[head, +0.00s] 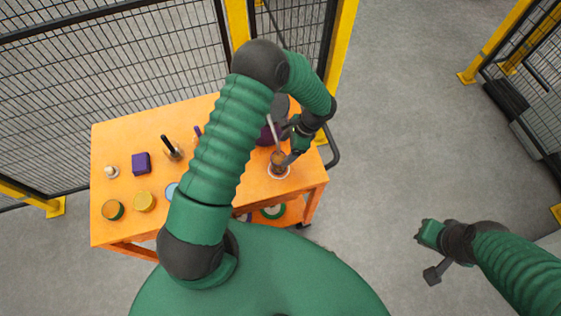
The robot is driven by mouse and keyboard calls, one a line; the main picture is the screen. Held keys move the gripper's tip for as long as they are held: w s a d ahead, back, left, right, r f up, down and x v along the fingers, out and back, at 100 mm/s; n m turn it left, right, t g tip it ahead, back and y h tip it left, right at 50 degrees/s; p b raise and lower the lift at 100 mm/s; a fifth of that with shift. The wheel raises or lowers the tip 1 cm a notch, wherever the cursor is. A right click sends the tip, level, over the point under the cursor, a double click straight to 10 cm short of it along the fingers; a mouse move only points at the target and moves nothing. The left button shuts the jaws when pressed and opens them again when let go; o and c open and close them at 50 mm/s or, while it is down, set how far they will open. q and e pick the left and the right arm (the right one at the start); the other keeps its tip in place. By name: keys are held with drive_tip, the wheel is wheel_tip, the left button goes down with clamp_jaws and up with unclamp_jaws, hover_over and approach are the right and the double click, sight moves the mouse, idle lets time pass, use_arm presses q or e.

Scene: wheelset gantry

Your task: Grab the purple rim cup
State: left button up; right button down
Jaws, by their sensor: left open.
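My left arm arches over the orange table, and its gripper (283,152) points down near the table's right end. It is open. A small cup (279,170) with a pale, slightly purplish rim and a brownish inside stands right at its fingertips. The fingers overlap the cup in the picture, and I cannot tell whether they touch it. A dark purple round thing (265,134) lies just behind, partly hidden by my left arm and gripper. My right gripper (433,255) hangs over the floor at the right, away from the table; its jaw state is unclear.
On the orange table (122,190) are a purple block (141,163), a dark-handled tool in a holder (173,150), a yellow round item (144,201), a green-and-orange round item (112,210) and a small pale item (111,171). Mesh fencing (110,65) stands behind. Grey floor (410,130) is clear at right.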

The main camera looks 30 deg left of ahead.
sight(278, 158)
use_arm(q)
drive_tip(key=p+x, duration=0.1)
drive_tip(key=x, duration=0.1)
drive_tip(key=p+x, duration=0.1)
drive_tip(key=x, duration=0.1)
drive_tip(key=p+x, duration=0.1)
drive_tip(key=x, duration=0.2)
drive_tip(key=shift+w+d+f, duration=0.1)
drive_tip(key=shift+d+f, duration=0.05)
drive_tip(key=shift+d, duration=0.25)
drive_tip(key=shift+f, duration=0.35)
drive_tip(key=shift+a+f, duration=0.1)
drive_tip(key=shift+a, duration=0.35)
drive_tip(key=shift+c, duration=0.9)
drive_tip(key=shift+a, duration=0.2)
drive_tip(key=c, duration=0.5)
drive_tip(key=shift+d, duration=0.4)
drive_tip(key=c, duration=0.9)
drive_tip(key=shift+o, duration=0.2)
use_arm(e)
wheel_tip(278, 158, up, 3)
drive_tip(key=shift+d+r, duration=0.1)
drive_tip(key=shift+d, duration=0.05)
use_arm(q)
drive_tip(key=shift+a, duration=0.1)
